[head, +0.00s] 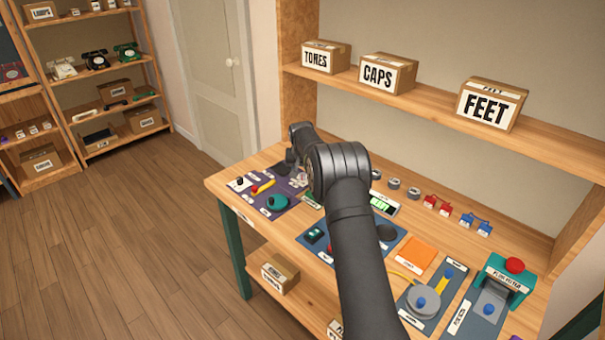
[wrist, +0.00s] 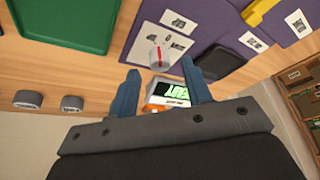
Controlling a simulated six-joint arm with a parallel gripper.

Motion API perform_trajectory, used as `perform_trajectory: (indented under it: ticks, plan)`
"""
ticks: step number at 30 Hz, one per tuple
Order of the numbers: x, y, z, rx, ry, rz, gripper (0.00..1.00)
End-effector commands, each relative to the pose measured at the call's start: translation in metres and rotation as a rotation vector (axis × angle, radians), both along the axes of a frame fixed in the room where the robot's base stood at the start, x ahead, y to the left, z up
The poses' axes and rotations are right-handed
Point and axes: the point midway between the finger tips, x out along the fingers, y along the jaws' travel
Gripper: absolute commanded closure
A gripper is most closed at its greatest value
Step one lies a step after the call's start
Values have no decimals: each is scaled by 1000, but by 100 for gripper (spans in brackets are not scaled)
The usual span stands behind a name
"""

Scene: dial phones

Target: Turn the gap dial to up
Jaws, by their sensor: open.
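In the wrist view, a small pale round dial (wrist: 158,58) with a red pointer line stands at the edge of a purple mat (wrist: 196,40); it may be the gap dial, but I cannot read its label. The red line runs roughly up and down in that picture. My gripper (wrist: 160,66) is open, its two blue fingers apart, and the dial shows between the fingertips. I cannot tell how far above it they are, and no contact is clear. In the head view my own arm hides the fingers and this dial.
A box with a green display (wrist: 178,90) lies between the fingers, nearer my palm. Grey round parts (wrist: 28,99) sit on the wooden table to the left. A green tray (wrist: 62,22) lies beyond. In the head view, a shelf (head: 440,108) with labelled boxes overhangs the table's back.

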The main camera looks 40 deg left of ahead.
Motion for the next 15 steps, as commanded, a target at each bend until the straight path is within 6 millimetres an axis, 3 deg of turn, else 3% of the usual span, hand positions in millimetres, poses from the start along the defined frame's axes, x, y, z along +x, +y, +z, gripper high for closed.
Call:
perform_trajectory:
  ticks: [6, 15]
  plan:
    - [6, 5, -18, 0, 0, 0, 55]
    - [6, 6, -21, 1, -1, 0, 55]
